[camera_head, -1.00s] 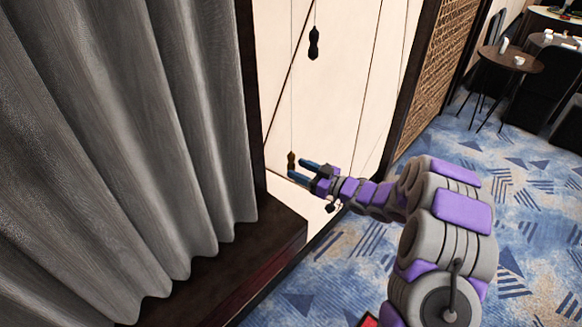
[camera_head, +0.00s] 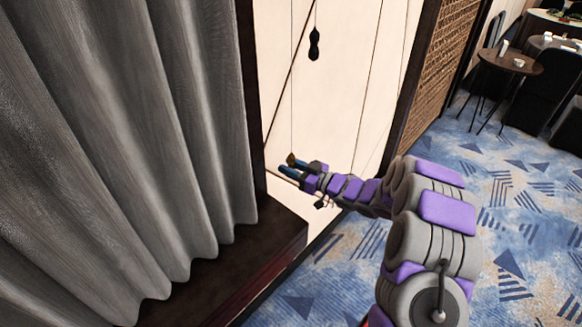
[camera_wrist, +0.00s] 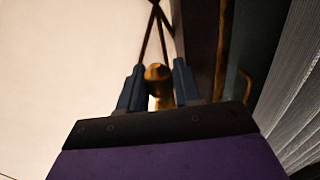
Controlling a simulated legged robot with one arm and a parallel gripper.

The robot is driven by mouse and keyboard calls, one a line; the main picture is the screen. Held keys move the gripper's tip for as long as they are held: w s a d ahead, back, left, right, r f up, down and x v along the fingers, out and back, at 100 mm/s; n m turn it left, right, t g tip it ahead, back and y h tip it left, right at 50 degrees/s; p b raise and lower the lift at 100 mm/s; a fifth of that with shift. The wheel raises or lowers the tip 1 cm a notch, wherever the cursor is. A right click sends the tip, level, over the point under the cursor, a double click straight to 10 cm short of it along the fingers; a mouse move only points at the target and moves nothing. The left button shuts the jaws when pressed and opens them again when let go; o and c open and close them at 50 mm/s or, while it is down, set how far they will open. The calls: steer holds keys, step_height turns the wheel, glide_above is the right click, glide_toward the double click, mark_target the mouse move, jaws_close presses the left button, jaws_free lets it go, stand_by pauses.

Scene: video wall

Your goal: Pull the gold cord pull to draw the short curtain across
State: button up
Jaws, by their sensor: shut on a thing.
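The gold cord pull (camera_head: 291,159) hangs at the end of a thin cord in front of the cream wall panel. My gripper (camera_head: 286,168) is at it, and its blue fingers are shut on it. In the wrist view the gold pull (camera_wrist: 157,80) sits between the two fingers of my gripper (camera_wrist: 158,88). The lower part of the pull is partly hidden by the fingers in the head view. A grey curtain (camera_head: 150,130) hangs in folds at the left. It also shows at the right of the wrist view (camera_wrist: 298,95).
A second, black pull (camera_head: 314,44) hangs higher and to the right on its own cord. A dark ledge (camera_head: 270,225) runs under the curtain. A wicker panel (camera_head: 440,60) and a round table (camera_head: 510,62) stand further right. Blue patterned carpet (camera_head: 500,190) is open floor.

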jaws_close()
steer(key=shift+f, duration=0.1)
step_height(320, 180, down, 4)
steer(key=shift+f, duration=0.2)
stand_by(0.3)
steer(key=shift+o, duration=0.7)
jaws_free()
steer(key=shift+s+f, duration=0.1)
steer(key=o, duration=0.3)
steer(key=shift+w+f, duration=0.1)
steer(key=shift+w, duration=0.1)
steer(key=shift+o, duration=0.7)
steer(key=shift+s+r, duration=0.1)
steer(key=shift+r, duration=0.1)
